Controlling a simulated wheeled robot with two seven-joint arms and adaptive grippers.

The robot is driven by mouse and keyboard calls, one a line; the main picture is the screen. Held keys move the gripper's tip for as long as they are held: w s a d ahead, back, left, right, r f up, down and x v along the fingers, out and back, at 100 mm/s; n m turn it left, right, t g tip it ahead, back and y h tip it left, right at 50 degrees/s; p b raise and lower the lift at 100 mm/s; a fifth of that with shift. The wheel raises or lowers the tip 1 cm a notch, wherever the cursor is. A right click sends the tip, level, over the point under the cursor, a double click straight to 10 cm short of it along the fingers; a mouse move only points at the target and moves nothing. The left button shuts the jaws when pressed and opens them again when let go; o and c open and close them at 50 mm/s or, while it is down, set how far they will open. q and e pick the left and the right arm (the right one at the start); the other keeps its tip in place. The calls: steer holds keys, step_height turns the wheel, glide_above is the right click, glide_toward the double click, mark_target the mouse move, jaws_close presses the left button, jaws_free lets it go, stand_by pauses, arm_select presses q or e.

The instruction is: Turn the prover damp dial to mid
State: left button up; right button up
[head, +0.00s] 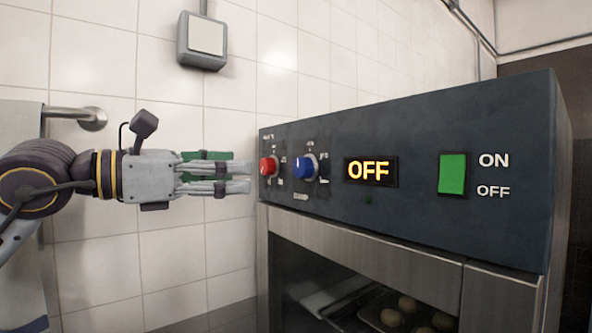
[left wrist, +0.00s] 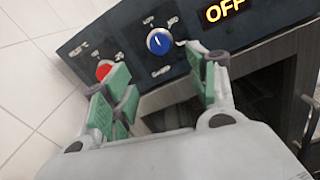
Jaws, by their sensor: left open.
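The damp dial is the blue knob (head: 304,168) on the prover's dark control panel (head: 420,215), to the right of a red knob (head: 268,167). It also shows in the left wrist view (left wrist: 159,41), with marks around it and a small label below. Its exact setting is too small to read surely. My left gripper (head: 247,178) is open and empty, level with the knobs and just left of the panel in the head view. In the left wrist view its green-padded fingers are spread, with the blue knob beyond the gap between them. My right gripper is not in view.
An amber display (head: 370,171) reads OFF. A green switch (head: 452,174) is beside ON and OFF labels at the right. Below the panel, the glass-fronted chamber holds a tray (head: 372,318) of dough balls. A tiled wall (head: 100,215) stands behind, with a grey wall box (head: 203,40).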

mark_target(298, 169)
arm_select(q)
steer(key=p+x, duration=0.3)
steer(key=x, duration=1)
steer(key=shift+p, duration=0.3)
steer(key=shift+w+d, duration=0.15)
steer(key=shift+d, duration=0.15)
steer(key=c, duration=1)
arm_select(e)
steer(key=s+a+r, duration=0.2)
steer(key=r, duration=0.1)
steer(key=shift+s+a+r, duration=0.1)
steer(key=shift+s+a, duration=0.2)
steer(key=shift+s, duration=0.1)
